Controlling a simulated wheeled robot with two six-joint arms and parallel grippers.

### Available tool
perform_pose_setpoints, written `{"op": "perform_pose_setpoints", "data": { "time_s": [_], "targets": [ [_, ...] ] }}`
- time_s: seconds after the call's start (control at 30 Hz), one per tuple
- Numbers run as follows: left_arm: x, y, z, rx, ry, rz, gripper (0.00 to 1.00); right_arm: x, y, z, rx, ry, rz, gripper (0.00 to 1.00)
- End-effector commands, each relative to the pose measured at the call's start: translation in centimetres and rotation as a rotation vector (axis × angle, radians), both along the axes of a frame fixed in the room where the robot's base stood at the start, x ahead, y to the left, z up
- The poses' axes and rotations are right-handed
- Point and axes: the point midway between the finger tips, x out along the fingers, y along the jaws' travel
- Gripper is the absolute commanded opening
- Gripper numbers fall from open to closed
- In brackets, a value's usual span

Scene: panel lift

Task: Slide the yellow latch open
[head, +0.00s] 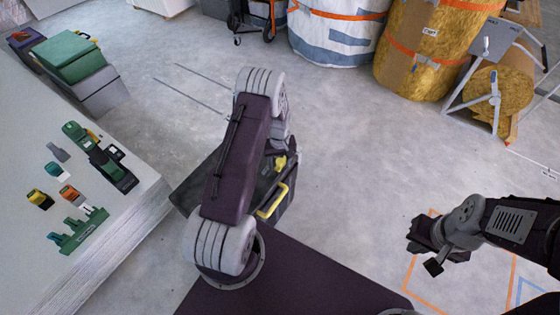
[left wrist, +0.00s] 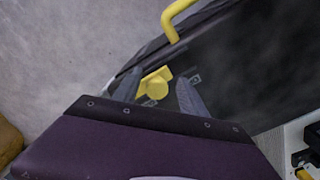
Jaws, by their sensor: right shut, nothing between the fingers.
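The yellow latch (left wrist: 154,84) is a small blocky piece with a round knob on a dark panel (left wrist: 250,70). It also shows as a small yellow bit beside my left arm in the head view (head: 281,163). My left gripper (left wrist: 158,88) is open, with one finger on either side of the latch; I cannot tell whether either finger touches it. In the head view my left arm hides this gripper and part of the dark panel. My right gripper (head: 424,248) is shut and empty above the floor, well to the right of the panel.
A yellow handle (head: 273,201) stands out from the panel close to the latch. Large wrapped rolls (head: 425,45) and a wheeled cart stand at the back. The middle floor is clear.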

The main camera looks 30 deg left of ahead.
Motion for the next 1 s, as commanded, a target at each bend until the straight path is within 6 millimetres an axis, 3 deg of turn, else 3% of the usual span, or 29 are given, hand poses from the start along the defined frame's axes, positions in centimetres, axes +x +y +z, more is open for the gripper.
{"op": "perform_pose_setpoints", "data": {
  "time_s": [0.23, 0.5, 0.63, 1.0],
  "targets": [
    [0.2, 0.0, 0.6, 0.001, -0.004, 0.0, 0.5, 0.0, 0.0, 0.3, 0.0, 0.0, 0.0, 0.0],
    [0.2, 0.1, 6.5, 0.002, -0.007, 0.0, 0.5, 0.0, 0.0, 2.3, 0.0, 0.0, 0.0, 0.0],
    [0.1, 0.1, 8.4, 0.001, -0.004, 0.0, 0.5, 0.0, 0.0, 2.8, 0.0, 0.0, 0.0, 0.0],
    [0.1, 0.0, 9.1, 0.001, -0.002, 0.0, 0.5, 0.0, 0.0, 2.9, 0.0, 0.0, 0.0, 0.0]
  ]
}}
